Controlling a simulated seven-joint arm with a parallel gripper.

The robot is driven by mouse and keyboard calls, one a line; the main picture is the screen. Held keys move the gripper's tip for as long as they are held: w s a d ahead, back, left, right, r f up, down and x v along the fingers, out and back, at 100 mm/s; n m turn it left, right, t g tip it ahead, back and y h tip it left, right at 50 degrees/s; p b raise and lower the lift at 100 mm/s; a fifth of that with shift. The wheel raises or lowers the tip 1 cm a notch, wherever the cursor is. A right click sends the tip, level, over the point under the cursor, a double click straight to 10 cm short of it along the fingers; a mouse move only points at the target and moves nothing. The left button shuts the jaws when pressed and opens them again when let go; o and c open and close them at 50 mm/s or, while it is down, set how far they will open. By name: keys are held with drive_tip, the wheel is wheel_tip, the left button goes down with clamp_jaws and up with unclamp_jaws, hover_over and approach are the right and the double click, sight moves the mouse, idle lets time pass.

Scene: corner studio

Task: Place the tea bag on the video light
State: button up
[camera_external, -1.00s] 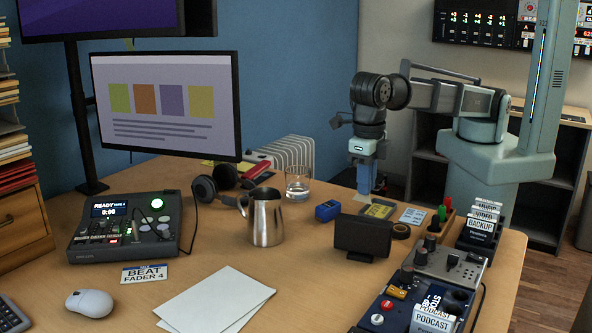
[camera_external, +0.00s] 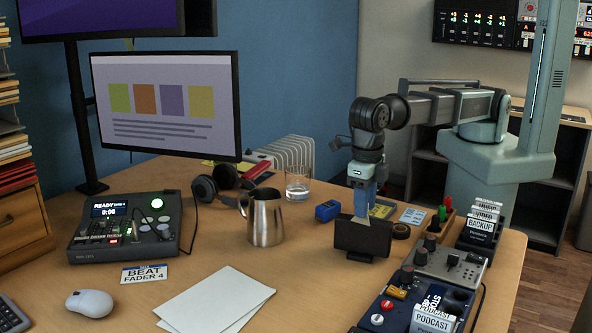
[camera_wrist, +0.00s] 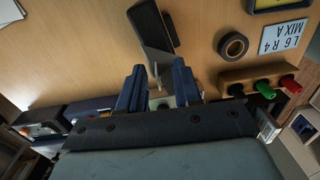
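The video light is a small black rectangular panel (camera_external: 363,237) on a low foot, standing on the desk right of the middle; it also shows as a dark slab (camera_wrist: 152,24) at the top of the wrist view. My gripper (camera_external: 362,214) points down at the panel's upper edge. In the wrist view, my two blue fingers (camera_wrist: 158,88) are a little apart, with a pale, thin piece between them that looks like the tea bag (camera_wrist: 164,102). Its outline is partly hidden by the fingers. I cannot tell whether it touches the light.
A metal pitcher (camera_external: 265,217) and a glass (camera_external: 298,184) stand left of the light. A blue box (camera_external: 327,211) lies behind it. A tape roll (camera_external: 401,231) and a control box (camera_external: 450,266) are to the right. Paper sheets (camera_external: 215,301) lie in front, left.

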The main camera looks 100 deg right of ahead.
drive_tip(key=shift+o, duration=0.6)
wheel_tip(320, 180, up, 12)
drive_tip(key=shift+w+a, duration=0.15)
drive_tip(key=shift+a, duration=0.05)
idle(0.3)
